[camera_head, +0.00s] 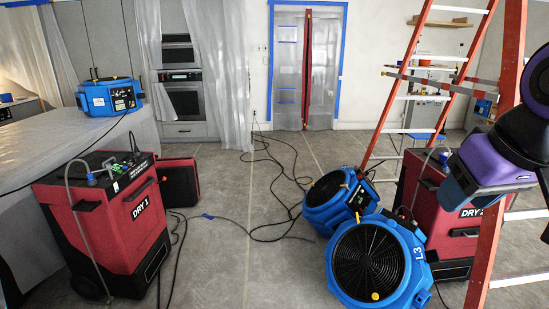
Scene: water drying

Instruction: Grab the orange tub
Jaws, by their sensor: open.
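I see no orange tub in the head view. The orange-red things that show are a stepladder (404,73) and red drying machines, none of them a tub. My purple and black arm comes in at the right edge, in front of the ladder. Its jaws cannot be made out. The arm and ladder hide part of the right side.
A red DRY 1 machine (108,222) stands front left, beside a plastic-covered counter (40,160) bearing a blue machine (110,97). Two blue fans (378,262) (341,196) and another red machine (425,190) stand right. Cables cross the mostly open middle floor (235,240).

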